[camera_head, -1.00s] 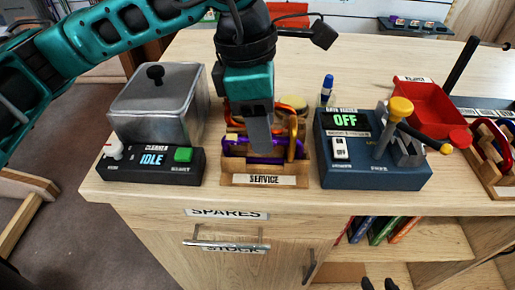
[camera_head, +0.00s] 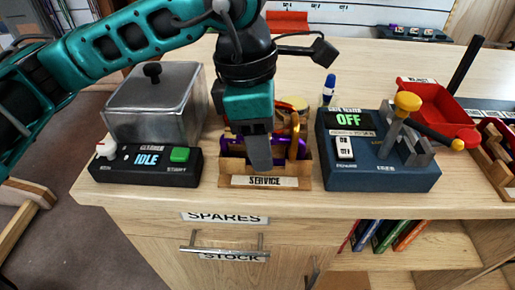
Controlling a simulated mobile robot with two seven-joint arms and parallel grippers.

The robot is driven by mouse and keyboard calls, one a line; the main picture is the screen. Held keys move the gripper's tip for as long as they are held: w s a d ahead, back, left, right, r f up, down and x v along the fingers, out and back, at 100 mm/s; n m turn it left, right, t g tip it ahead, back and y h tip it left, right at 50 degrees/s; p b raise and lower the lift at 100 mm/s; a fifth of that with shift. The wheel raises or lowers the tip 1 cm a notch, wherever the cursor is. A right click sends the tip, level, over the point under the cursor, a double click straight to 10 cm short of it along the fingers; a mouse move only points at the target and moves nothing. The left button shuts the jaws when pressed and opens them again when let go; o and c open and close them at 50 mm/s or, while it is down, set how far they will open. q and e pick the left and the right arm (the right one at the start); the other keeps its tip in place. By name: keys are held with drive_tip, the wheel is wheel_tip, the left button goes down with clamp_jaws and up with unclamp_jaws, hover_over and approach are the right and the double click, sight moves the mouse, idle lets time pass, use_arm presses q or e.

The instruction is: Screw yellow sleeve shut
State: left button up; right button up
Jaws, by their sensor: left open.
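The service tray (camera_head: 225,181) is a small wooden box at the counter's front, with a "SERVICE" label. The yellow sleeve is not clearly seen; the gripper covers part of the tray. My right gripper is not in view.
A cleaner box (camera_head: 148,165) reading "IDLE", with a grey tank, stands left. A blue gate tester (camera_head: 378,179) reading "OFF" stands right, a blue-capped marker (camera_head: 328,87) behind it. A red reject bin (camera_head: 437,103) is further right.

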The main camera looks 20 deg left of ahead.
use_arm(q)
drive_tip(key=shift+s+d, duration=0.2)
drive_tip(key=shift+s, duration=0.4)
drive_tip(key=shift+r, duration=0.15)
drive_tip(key=shift+r+p, duration=0.65)
drive_tip(key=shift+r, duration=0.65)
drive_tip(key=shift+w, duration=0.1)
drive_tip(key=shift+w+a+f, duration=0.1)
drive_tip(key=shift+w, duration=0.1)
drive_tip(key=shift+w+a+b, duration=0.1)
drive_tip(key=shift+w+b, duration=0.2)
drive_tip(key=shift+b, duration=0.05)
drive_tip(key=shift+f+b, duration=1.4)
drive_tip(key=shift+b, duration=0.05)
